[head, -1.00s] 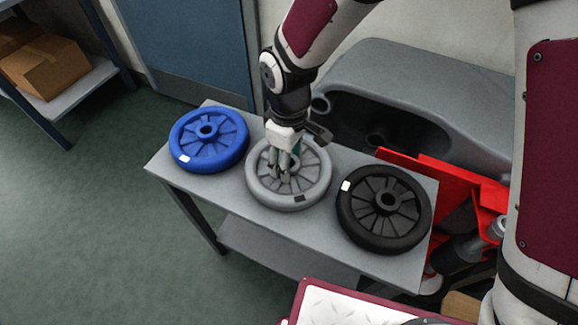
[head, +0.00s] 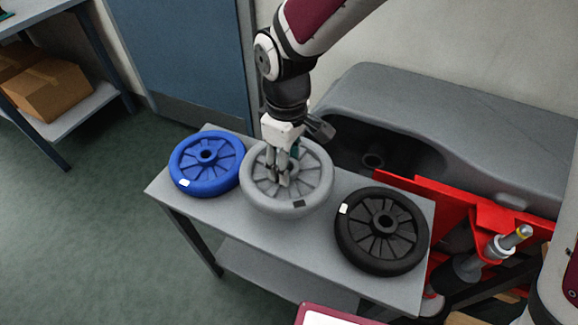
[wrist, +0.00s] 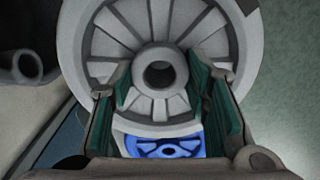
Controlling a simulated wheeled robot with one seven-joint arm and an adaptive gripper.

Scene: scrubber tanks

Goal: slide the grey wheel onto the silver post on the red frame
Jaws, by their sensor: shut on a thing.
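The grey wheel (head: 318,190) is between the blue and black wheels in the head view, seemingly raised just above the grey bench. My gripper (head: 282,178) points down and is shut on its hub area. In the wrist view, my gripper's green-padded fingers (wrist: 162,85) stand on either side of the grey wheel's (wrist: 120,42) hub, whose round bore is visible. The silver post (head: 508,243), tipped with yellow, sticks out at a tilt from the red frame (head: 486,214) at the right. The post is well apart from the wheel.
A blue wheel (head: 190,178) and a black wheel (head: 350,240) lie on the grey bench (head: 290,244). The blue wheel also shows in the wrist view (wrist: 150,147). A grey tank (head: 470,130) stands behind. A shelf with cardboard boxes (head: 55,88) is at far left.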

